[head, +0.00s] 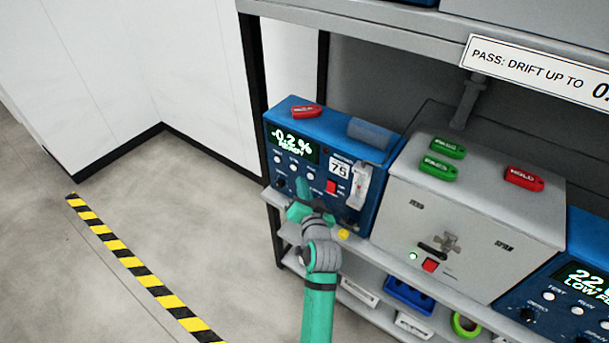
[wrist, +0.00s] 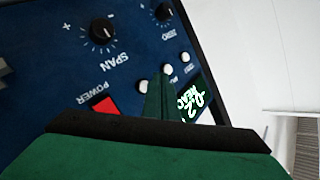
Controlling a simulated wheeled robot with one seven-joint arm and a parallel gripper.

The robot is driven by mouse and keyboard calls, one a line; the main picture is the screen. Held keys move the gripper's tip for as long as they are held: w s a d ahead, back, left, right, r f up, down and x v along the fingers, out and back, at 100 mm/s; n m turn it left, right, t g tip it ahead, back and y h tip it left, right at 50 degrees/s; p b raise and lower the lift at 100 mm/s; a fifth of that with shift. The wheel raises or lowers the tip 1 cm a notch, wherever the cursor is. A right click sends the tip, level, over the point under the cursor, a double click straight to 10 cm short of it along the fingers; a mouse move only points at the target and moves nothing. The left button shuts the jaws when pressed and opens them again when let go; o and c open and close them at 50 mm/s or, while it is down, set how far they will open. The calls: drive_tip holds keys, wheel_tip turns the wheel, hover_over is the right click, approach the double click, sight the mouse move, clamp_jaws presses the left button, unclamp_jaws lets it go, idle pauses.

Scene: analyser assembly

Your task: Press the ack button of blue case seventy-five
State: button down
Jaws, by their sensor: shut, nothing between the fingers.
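The blue case seventy-five (head: 374,206) stands at the left end of the shelf, with a "75" label (head: 339,169) on its front. Its green display (head: 294,143) reads -0.2 % READY. Several small white round buttons (head: 294,168) sit below the display; their captions are too small to read, so I cannot tell which is ack. My gripper (head: 302,192) is shut and empty in front of the lower panel. In the wrist view the green fingers (wrist: 160,92) point at the panel among white buttons (wrist: 184,57), partly covering the display (wrist: 196,98). I cannot tell whether they touch.
A red power switch (wrist: 105,105) and the span (wrist: 103,32) and zero (wrist: 164,12) knobs are close to the fingers. A grey box (head: 400,225) with tags stands to the right, then another blue case (head: 530,318). Open floor (head: 180,220) lies left.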

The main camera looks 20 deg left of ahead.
drive_tip(key=shift+s+d, duration=0.2)
drive_tip(key=shift+d, duration=0.25)
drive_tip(key=shift+s+a, duration=0.35)
drive_tip(key=shift+s, duration=0.45)
drive_tip(key=shift+s+a, duration=0.4)
drive_tip(key=shift+s, duration=0.45)
drive_tip(key=shift+s+a, duration=0.35)
drive_tip(key=shift+s, duration=0.45)
